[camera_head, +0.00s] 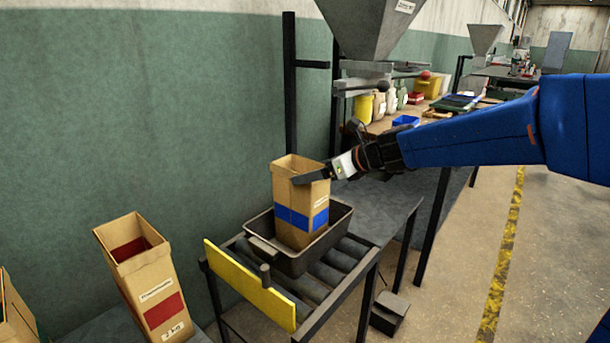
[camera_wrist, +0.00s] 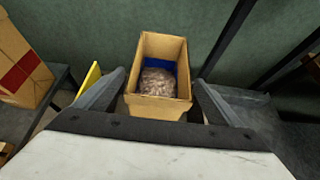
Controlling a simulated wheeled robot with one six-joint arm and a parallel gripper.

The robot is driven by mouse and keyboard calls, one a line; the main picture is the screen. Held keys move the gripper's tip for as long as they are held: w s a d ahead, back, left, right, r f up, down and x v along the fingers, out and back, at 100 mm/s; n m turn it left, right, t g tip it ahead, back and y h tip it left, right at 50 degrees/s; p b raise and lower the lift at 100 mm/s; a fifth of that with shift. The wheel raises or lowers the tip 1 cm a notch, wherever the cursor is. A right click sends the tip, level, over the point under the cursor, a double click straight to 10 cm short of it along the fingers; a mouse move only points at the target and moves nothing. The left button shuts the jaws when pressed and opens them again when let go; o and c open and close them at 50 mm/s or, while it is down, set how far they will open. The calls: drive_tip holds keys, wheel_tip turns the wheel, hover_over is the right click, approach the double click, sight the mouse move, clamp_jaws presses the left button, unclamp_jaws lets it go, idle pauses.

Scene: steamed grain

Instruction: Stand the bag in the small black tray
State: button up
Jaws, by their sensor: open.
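The bag (camera_head: 300,205) is an open-topped brown paper bag with a blue band and a white label. In the head view it stands upright inside the small black tray (camera_head: 335,226). In the wrist view the bag (camera_wrist: 160,108) shows brownish contents inside. My gripper (camera_head: 312,176) is at the bag's top edge, its fingers apart. In the wrist view its fingers (camera_wrist: 160,104) lie on either side of the bag's near part. I cannot tell whether they touch it. The tray's far side is partly hidden by the bag.
The tray rests on a roller stand (camera_head: 345,262) with a yellow plate (camera_head: 248,285) at its near left. A bag with a red band (camera_head: 150,283) stands at left. A metal hopper (camera_head: 370,28) hangs above, with a dark post (camera_head: 289,85) behind the bag.

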drive_tip(key=v, duration=0.6)
drive_tip(key=s+d+f+n+g+h, duration=0.1)
drive_tip(key=s+d+f+n+h, duration=0.2)
drive_tip(key=s+d+f+n, duration=0.2)
drive_tip(key=s+d+f+n+g+h, duration=0.1)
drive_tip(key=s+d+f+n+h, duration=0.2)
drive_tip(key=s+d+n, duration=0.8)
drive_tip(key=s+d+f+n+h, duration=0.3)
drive_tip(key=s+d+f+n, duration=0.4)
drive_tip(key=s, duration=1)
drive_tip(key=d+n, duration=0.1)
drive_tip(key=n, duration=0.1)
drive_tip(key=shift+s+n+g+h, duration=0.15)
drive_tip(key=shift+n+g+h, duration=0.15)
drive_tip(key=shift+g, duration=0.1)
drive_tip(key=shift+d, duration=0.1)
